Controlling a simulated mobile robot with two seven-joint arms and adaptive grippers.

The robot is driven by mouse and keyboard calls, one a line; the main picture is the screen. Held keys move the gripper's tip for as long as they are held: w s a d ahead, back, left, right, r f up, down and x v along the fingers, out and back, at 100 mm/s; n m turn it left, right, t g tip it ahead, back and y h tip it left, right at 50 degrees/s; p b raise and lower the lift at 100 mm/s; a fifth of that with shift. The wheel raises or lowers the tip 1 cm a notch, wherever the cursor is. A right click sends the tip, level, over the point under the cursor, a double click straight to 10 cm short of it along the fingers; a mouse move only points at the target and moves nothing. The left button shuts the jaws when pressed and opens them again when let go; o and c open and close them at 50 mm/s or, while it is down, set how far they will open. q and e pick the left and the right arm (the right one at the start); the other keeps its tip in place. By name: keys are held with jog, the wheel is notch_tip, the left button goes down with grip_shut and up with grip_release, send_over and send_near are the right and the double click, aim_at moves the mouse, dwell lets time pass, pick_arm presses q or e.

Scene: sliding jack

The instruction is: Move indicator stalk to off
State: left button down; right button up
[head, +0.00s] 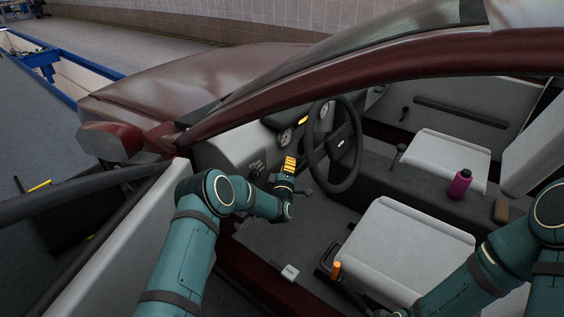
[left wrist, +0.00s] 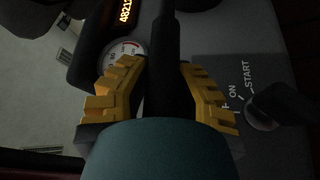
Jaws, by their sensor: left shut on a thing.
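My left gripper (head: 290,164) reaches in past the car's open side to the left of the steering wheel (head: 339,146). In the left wrist view, its yellow fingers (left wrist: 163,92) sit on both sides of a dark stalk (left wrist: 168,45) that runs upward from between them. The gripper is shut on this stalk, which I take to be the indicator stalk. Its tip is hidden behind the gripper's teal body, and no off mark for it shows. My right arm (head: 500,260) comes in at the lower right; its gripper is out of view.
An ignition switch (left wrist: 262,112) with ON and START marks is right of the fingers in the left wrist view. A dial (left wrist: 128,52) is behind them. White seats (head: 400,245), a purple bottle (head: 460,184) and an orange-topped lever (head: 336,269) are in the cabin.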

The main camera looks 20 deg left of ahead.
pick_arm(q)
jog(key=shift+d, duration=0.25)
jog(key=c, duration=0.8)
grip_release()
jog(key=shift+d, duration=0.1)
jog(key=shift+o, duration=0.2)
jog(key=shift+a, duration=0.2)
jog(key=s+d+f, duration=0.1)
jog(key=s+f, duration=0.1)
jog(key=s, duration=0.9)
jog(key=shift+s+d, duration=0.15)
jog(key=shift+s, duration=0.25)
